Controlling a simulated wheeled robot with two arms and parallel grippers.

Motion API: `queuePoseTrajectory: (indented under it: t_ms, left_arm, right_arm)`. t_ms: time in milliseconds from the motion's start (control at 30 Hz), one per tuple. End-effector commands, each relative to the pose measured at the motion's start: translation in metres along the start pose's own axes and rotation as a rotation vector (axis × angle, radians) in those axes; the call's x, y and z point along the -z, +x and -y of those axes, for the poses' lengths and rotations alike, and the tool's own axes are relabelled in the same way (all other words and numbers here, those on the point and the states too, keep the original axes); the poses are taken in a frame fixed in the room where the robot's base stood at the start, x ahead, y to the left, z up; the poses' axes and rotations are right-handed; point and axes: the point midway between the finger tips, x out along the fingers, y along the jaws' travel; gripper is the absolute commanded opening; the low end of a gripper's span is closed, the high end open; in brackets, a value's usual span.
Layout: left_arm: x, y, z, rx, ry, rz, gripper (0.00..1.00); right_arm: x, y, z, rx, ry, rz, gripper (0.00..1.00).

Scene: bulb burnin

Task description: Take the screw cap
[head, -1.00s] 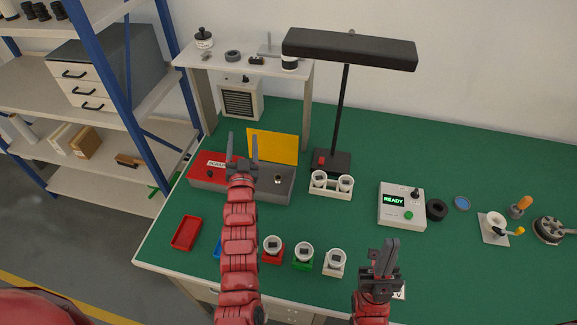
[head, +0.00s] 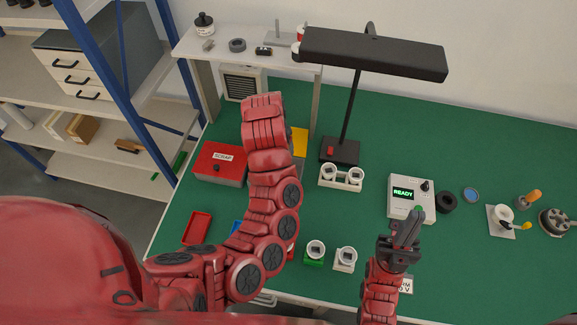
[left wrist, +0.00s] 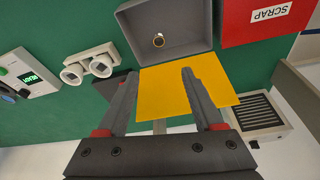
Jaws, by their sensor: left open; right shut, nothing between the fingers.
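In the head view my left arm hides this gripper, the grey tray and the piece. My right gripper (head: 406,228) is shut and empty, in front of the READY tester (head: 404,208).
A yellow panel (left wrist: 215,75) stands beside the tray, behind my left fingers. The red SCRAP box (head: 218,165) adjoins the tray. A black lamp (head: 372,55) overhangs the bench. Sockets (head: 342,180), a red tray (head: 197,228) and cups (head: 345,258) stand nearby.

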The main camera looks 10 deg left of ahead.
Motion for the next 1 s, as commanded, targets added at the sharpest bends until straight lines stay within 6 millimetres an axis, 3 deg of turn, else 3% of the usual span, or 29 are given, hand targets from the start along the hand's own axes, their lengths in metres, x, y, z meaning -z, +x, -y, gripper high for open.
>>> queuePoseTrajectory:
  t_ms: [300, 467, 700, 833, 1000]
  left_arm:
    - [-0.003, 0.075, 0.001, 0.006, 0.003, -0.002, 0.68]
    - [-0.003, 0.102, 0.001, 0.004, 0.002, -0.002, 0.68]
    - [-0.001, 0.118, 0.001, 0.003, 0.0, -0.002, 0.68]
    - [-0.004, 0.125, 0.001, 0.002, -0.002, 0.0, 0.68]
    - [-0.008, 0.15, 0.0, 0.002, -0.002, 0.0, 0.68]
  right_arm:
    - [-0.009, -0.054, 0.003, 0.0, 0.0, 0.0, 0.0]
    - [-0.013, -0.077, 0.004, 0.0, 0.0, 0.0, 0.0]
    - [-0.013, -0.079, 0.004, 0.0, 0.0, 0.0, 0.0]
    - [-0.011, -0.067, 0.003, 0.0, 0.0, 0.0, 0.0]
    - [-0.009, -0.054, 0.003, 0.0, 0.0, 0.0, 0.0]
